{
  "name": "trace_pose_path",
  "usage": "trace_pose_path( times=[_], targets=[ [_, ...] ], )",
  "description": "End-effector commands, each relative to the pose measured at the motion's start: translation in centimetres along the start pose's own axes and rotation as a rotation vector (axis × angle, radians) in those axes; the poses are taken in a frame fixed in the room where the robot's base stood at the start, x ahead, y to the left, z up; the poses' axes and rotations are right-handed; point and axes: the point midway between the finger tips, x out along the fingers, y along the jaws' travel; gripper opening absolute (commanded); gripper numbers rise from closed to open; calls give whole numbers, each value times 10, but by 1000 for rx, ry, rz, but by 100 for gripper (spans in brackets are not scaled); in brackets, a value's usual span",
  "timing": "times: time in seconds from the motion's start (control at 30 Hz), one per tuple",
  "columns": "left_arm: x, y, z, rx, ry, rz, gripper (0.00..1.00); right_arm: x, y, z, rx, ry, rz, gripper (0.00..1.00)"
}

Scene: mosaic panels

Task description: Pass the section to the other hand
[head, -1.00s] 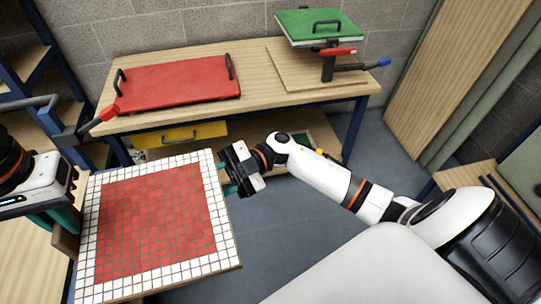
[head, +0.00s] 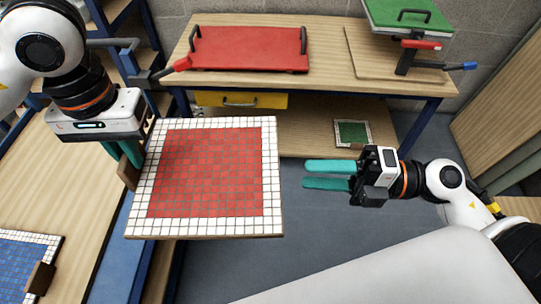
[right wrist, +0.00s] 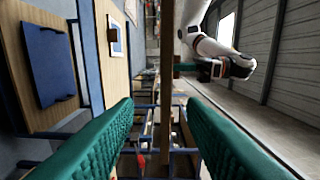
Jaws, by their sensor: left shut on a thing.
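The section is a square panel with red tiles and a white tile border (head: 205,229). My left gripper (head: 128,160) is shut on a wooden block (head: 128,173) at the panel's left edge and holds it in the air. My right gripper (head: 304,174) is open and empty. Its teal fingers point at the panel's right edge, with a gap between. In the right wrist view the panel (right wrist: 167,75) shows edge-on between the open fingers (right wrist: 160,105), with my left gripper (right wrist: 200,70) beyond it.
A wooden bench (head: 330,87) at the back carries a red panel-like tray (head: 250,48) and a green press (head: 405,15). A yellow drawer (head: 240,100) and a small green panel (head: 352,133) are below. A blue mosaic (head: 25,262) lies on the left table.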

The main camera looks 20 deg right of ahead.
Motion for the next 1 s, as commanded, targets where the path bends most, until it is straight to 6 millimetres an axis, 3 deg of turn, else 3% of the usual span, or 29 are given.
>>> trace_pose_path(
  times=[0.6, 1.0],
  targets=[
    [-1, 0, 0, 0, -2, -2, 0, 101, -1, 0, -1, -2, -5, 37],
    [-1, 0, 0, 0, -2, -2, 0, 116, -1, 0, 1, -1, -1, 37]
  ],
)
